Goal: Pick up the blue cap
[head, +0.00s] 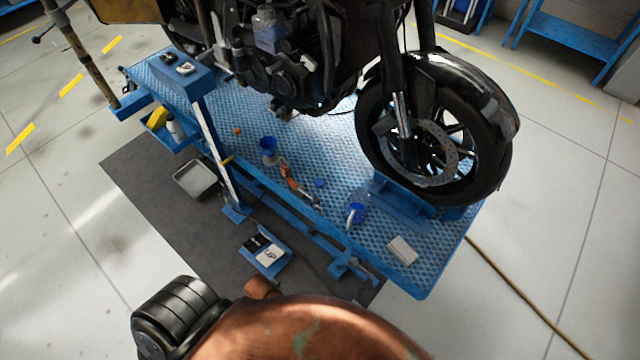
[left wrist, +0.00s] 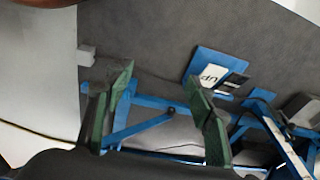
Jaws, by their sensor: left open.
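The blue cap (head: 319,183) is a small flat blue disc. It lies on the blue patterned deck of the lift (head: 335,150), right of an orange-handled tool. It stands apart from the things around it. I cannot make it out in the left wrist view. My left gripper (left wrist: 161,76) shows there with two green fingers spread apart and nothing between them. It is over the dark mat and the lift's blue frame, away from the cap. My left gripper cannot be made out in the head view. My right gripper is in neither view.
Near the cap are a blue funnel-like cup (head: 268,146), the orange-handled tool (head: 288,172), a blue-and-white mug (head: 356,212) and a pale box (head: 402,250). The motorcycle's front wheel (head: 430,140) stands close behind. A blue post (head: 215,150) and an UP pedal (head: 268,254) are left.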

